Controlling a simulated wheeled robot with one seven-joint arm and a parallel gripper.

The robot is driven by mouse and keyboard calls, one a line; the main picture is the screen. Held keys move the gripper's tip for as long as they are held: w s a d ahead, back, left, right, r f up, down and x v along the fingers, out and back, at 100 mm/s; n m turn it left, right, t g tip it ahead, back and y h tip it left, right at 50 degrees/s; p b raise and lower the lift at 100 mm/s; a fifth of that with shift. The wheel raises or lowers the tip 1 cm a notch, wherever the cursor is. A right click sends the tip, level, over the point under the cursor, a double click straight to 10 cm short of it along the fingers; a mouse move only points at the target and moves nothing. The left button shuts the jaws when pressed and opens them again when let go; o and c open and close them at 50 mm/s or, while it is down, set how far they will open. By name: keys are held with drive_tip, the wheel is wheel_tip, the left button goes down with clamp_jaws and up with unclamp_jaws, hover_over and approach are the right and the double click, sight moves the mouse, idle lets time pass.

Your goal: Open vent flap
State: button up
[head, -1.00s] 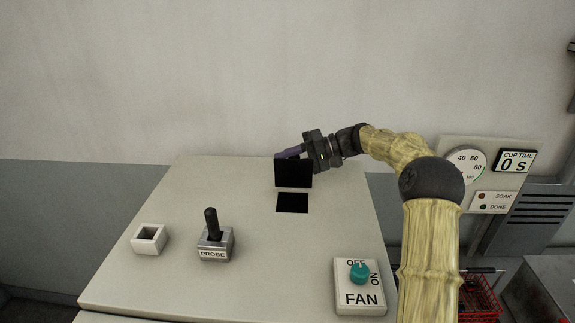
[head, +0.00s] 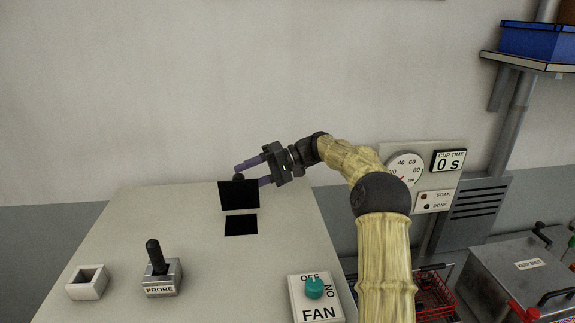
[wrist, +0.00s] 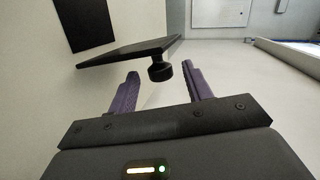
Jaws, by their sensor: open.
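The vent flap (head: 239,195) is a black panel standing raised behind the dark square opening (head: 241,225) in the pale cabinet top. In the wrist view the flap (wrist: 125,52) stands out from the surface, with the opening (wrist: 85,22) beyond it. A round black knob (wrist: 160,71) sticks out from the flap's back face. My gripper (head: 252,175) is open behind the flap's upper edge. Its two purple fingers lie to either side of the knob, with gaps visible in the wrist view. The flap partly hides the lower finger in the head view.
On the cabinet top are a white square socket (head: 87,283), a PROBE lever (head: 156,262) and a FAN switch (head: 315,290) with a teal knob. A gauge panel (head: 420,178) is on the wall at right. The wall stands close behind my gripper.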

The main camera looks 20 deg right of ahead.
drive_tip(key=v, duration=1.2)
drive_tip(key=shift+d, duration=0.3)
drive_tip(key=shift+s+r, duration=0.15)
wheel_tip(320, 180, up, 10)
drive_tip(key=p, duration=1)
